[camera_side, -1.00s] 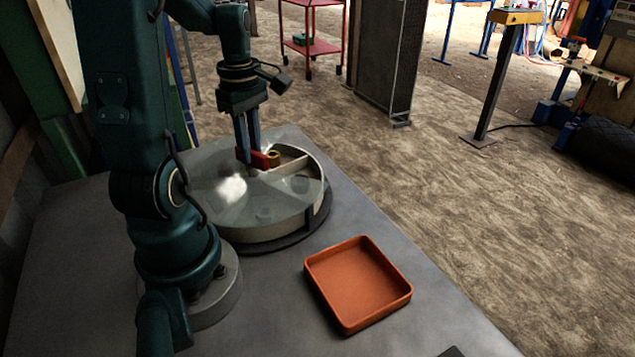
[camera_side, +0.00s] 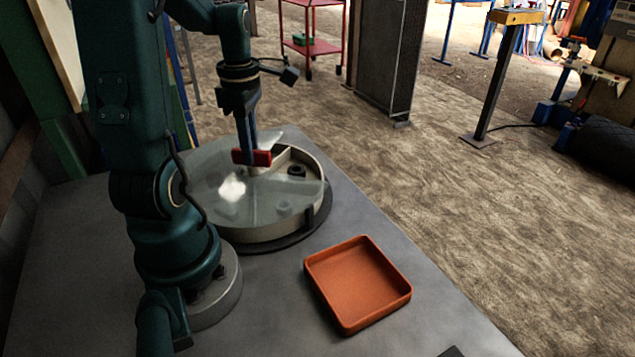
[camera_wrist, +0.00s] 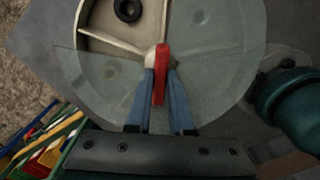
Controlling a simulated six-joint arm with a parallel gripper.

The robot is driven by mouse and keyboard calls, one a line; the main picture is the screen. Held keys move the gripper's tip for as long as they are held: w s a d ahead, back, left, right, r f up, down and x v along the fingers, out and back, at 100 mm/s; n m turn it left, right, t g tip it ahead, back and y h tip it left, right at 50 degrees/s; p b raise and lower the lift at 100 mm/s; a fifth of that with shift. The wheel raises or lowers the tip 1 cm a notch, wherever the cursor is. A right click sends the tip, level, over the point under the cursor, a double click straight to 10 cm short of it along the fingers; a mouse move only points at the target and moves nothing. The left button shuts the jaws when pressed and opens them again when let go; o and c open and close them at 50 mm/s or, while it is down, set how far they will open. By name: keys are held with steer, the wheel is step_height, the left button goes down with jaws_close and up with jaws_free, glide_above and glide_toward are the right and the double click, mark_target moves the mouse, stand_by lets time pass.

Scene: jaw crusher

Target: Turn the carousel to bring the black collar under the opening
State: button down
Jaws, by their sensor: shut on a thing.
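The round carousel (camera_side: 250,233) stands on the grey table under a clear cover with one open sector. A red handle (camera_side: 258,157) sits over its centre; it also shows in the wrist view (camera_wrist: 162,62). My gripper (camera_side: 247,152) is shut on this handle from above, and its blue fingers flank the handle in the wrist view (camera_wrist: 158,88). The black collar (camera_side: 297,170) lies in the compartment under the opening; in the wrist view the black collar (camera_wrist: 127,10) shows as a dark ring at the top. Other parts show dimly under the cover.
An empty orange tray (camera_side: 358,285) lies on the table in front of the carousel. The table (camera_side: 270,310) is bare around it. A bin of coloured items (camera_wrist: 40,145) shows at lower left in the wrist view.

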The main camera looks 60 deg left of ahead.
stand_by(0.5)
steer(key=c, duration=0.8)
jaws_free()
steer(key=shift+r, duration=2.6)
